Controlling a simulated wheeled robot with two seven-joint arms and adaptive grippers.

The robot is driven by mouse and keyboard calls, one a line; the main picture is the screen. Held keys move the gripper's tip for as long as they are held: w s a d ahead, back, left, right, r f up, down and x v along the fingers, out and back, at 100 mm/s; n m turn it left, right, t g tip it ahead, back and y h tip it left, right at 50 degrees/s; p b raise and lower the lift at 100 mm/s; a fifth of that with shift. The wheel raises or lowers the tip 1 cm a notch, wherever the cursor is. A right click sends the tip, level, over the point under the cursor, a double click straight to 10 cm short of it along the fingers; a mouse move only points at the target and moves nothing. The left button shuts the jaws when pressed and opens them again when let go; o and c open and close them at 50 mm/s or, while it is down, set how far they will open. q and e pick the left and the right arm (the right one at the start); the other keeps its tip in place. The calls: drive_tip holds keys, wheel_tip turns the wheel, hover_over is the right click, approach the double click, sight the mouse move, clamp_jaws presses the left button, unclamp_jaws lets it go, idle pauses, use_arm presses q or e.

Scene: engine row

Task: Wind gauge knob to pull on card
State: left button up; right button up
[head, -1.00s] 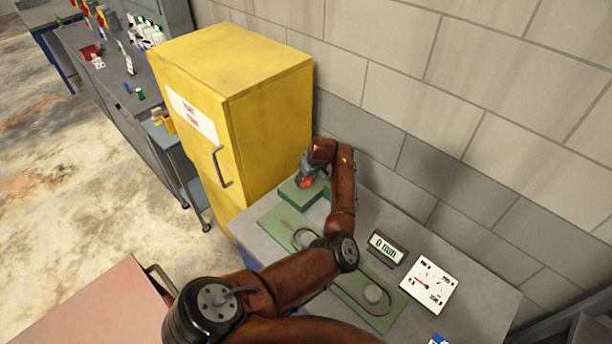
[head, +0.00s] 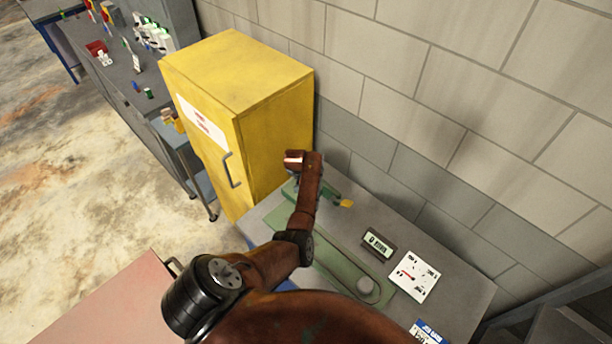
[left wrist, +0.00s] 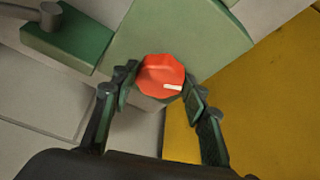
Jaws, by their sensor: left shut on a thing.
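The red knob (left wrist: 160,75), with a white mark on its lower right, sits between the fingers of my left gripper (left wrist: 159,88) in the left wrist view. The gripper is shut on it. In the head view my left gripper (head: 296,176) is at the green block (head: 288,192) beside the yellow cabinet, and my arm hides most of the knob. The white card (head: 415,276) has a dial drawing with a red needle pointing left; its small print is too blurred to read. My right gripper is not in view.
A dark digital display (head: 379,244) stands between the card and the green base plate (head: 345,272). The yellow cabinet (head: 240,110) is close on the left, the block wall (head: 450,110) behind.

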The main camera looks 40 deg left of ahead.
use_arm(q)
drive_tip(key=shift+a+r+m+h, duration=0.1)
drive_tip(key=shift+a+m+h, duration=0.15)
drive_tip(key=shift+m, duration=0.65)
drive_tip(key=m+h, duration=0.1)
drive_tip(key=m, duration=0.1)
drive_tip(key=shift+a+m, duration=0.1)
drive_tip(key=shift+m, duration=0.3)
drive_tip(key=shift+m+h, duration=0.45)
drive_tip(key=shift+m, duration=0.45)
drive_tip(key=shift+a+f+m+h+b, duration=0.1)
drive_tip(key=shift+f+m+h+b, duration=0.15)
drive_tip(key=shift+m+b, duration=0.55)
drive_tip(key=shift+w+m+h+b, duration=0.1)
drive_tip(key=shift+m+h+b, duration=0.2)
drive_tip(key=shift+m, duration=0.3)
drive_tip(key=m+b, duration=0.2)
drive_tip(key=b, duration=0.1)
drive_tip(key=m+g+h+b, duration=0.1)
drive_tip(key=m+b, duration=0.1)
drive_tip(key=b, duration=0.2)
drive_tip(key=m+g+h+b, duration=0.1)
drive_tip(key=m+b, duration=0.2)
drive_tip(key=shift+w+a+b, duration=0.1)
drive_tip(key=shift+w+b, duration=0.15)
drive_tip(key=shift+b, duration=0.15)
drive_tip(key=shift+r+m+g+b, duration=0.1)
drive_tip(key=shift+m+g+b, duration=0.4)
drive_tip(key=shift+b, duration=0.45)
drive_tip(key=shift+r, duration=0.1)
